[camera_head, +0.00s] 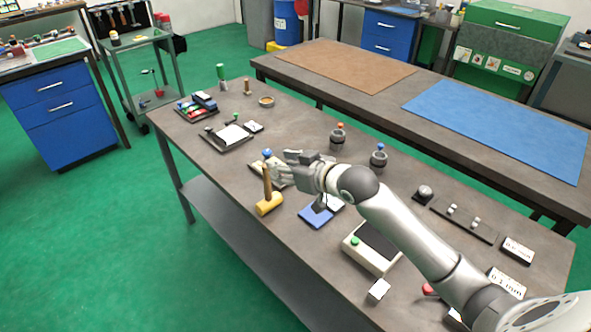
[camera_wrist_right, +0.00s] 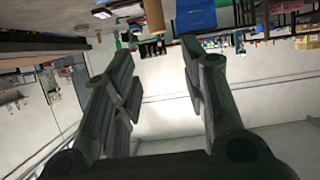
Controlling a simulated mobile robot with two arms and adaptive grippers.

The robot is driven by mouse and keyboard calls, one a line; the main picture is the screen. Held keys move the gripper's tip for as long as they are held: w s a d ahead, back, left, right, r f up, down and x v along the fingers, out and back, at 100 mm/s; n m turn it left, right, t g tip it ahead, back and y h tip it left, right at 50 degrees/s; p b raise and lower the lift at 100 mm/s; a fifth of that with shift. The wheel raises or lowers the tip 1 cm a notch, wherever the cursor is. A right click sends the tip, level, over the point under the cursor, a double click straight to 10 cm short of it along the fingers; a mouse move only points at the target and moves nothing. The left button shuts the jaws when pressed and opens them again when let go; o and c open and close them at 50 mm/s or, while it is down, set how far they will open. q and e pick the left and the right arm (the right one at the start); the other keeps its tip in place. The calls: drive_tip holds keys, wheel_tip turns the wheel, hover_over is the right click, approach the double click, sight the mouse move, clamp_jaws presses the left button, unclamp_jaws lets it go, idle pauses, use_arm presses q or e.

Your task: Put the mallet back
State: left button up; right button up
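The mallet has a yellow head (camera_head: 269,204) and a brown handle (camera_head: 267,181). It stands near the front edge of the dark workbench, head down and handle pointing up. My right gripper (camera_head: 279,170) reaches in from the right, just beside the handle. In the right wrist view my right gripper's fingers (camera_wrist_right: 156,52) are wide apart with nothing clamped between them. A brown cylinder (camera_wrist_right: 153,15), apparently the mallet handle, shows at the top, beyond the fingertips. My left gripper is in neither view.
The workbench (camera_head: 300,235) holds a tray of coloured items (camera_head: 197,107), dark chucks with knobs (camera_head: 378,158), a blue pad (camera_head: 318,216) and a pale device with a green button (camera_head: 358,254). A tool rack (camera_head: 122,17) stands back left. A second bench with a blue mat (camera_head: 500,125) lies behind.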

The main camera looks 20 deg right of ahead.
drive_tip(key=v, duration=0.4)
drive_tip(key=shift+s+r, duration=0.1)
drive_tip(key=shift+s, duration=0.1)
idle(0.3)
